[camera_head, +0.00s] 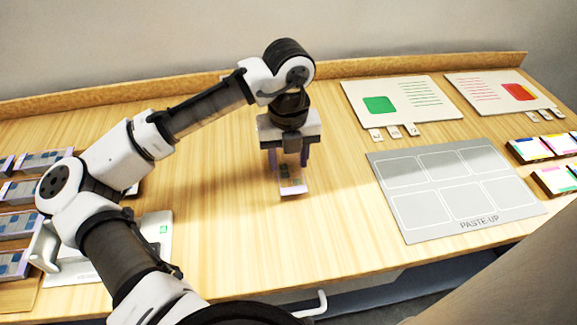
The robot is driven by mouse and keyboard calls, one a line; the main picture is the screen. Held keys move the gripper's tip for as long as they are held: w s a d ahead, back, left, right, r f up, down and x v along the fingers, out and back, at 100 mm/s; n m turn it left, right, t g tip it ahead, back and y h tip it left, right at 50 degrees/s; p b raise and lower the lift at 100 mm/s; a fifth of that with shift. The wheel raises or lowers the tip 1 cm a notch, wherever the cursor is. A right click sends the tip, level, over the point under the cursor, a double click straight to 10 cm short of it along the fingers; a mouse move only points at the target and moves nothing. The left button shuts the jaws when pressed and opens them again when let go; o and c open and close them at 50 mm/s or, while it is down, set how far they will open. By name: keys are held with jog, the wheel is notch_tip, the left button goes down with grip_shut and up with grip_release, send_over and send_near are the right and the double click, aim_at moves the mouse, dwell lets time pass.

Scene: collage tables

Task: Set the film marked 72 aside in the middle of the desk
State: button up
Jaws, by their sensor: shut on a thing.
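My gripper (290,170) points down over the middle of the wooden desk (300,233). It is shut on a small film (292,186), a pale-edged piece with a dark, greenish picture area. The film hangs between the fingers, close to the desk top. I cannot tell whether it touches the surface. Its marking is too small to read, so I cannot confirm the number 72. The fingers hide part of its upper end.
A grey PASTE-UP board (470,226) with empty frames lies to the right. Two cards with green (425,90) and red (480,80) patches lie at the back. Trays of colored pieces (548,147) stand far right, racks of films (18,222) far left. Desk around my gripper is clear.

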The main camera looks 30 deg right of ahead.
aim_at(289, 166)
jog(key=shift+f, duration=1.65)
jog(key=shift+f, duration=0.2)
jog(key=o, duration=1)
jog(key=shift+o, duration=0.2)
jog(key=shift+r, duration=0.15)
notch_tip(289, 166, up, 12)
